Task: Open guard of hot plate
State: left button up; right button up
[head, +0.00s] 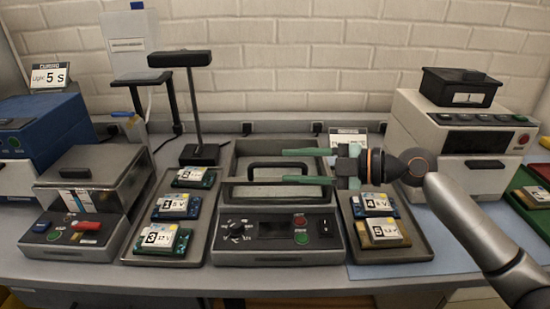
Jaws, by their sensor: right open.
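The hot plate (278,243) stands at the middle of the bench, with a dial, a small display and red and green buttons on its front. Behind the panel is its guard (233,165), a grey frame that seems clear inside. A black arched handle (276,165) shows on it; whether the guard is fully down I cannot tell. My right gripper (284,166) comes in from the right with green fingers open. In the picture one finger lies above the handle's bar and one below; contact is not clear. My left gripper is not in view.
Trays with numbered boards flank the hot plate, the left tray (197,246) and the right tray (414,252). A lidded device (88,195) stands at left, and a lamp stand (195,110) behind. A white machine (464,145) stands at right beyond my arm.

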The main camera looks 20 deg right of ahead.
aim_at(283, 166)
jog(key=shift+p+x, duration=0.45)
jog(key=shift+x, duration=1.9)
grip_shut()
jog(key=shift+d, duration=0.1)
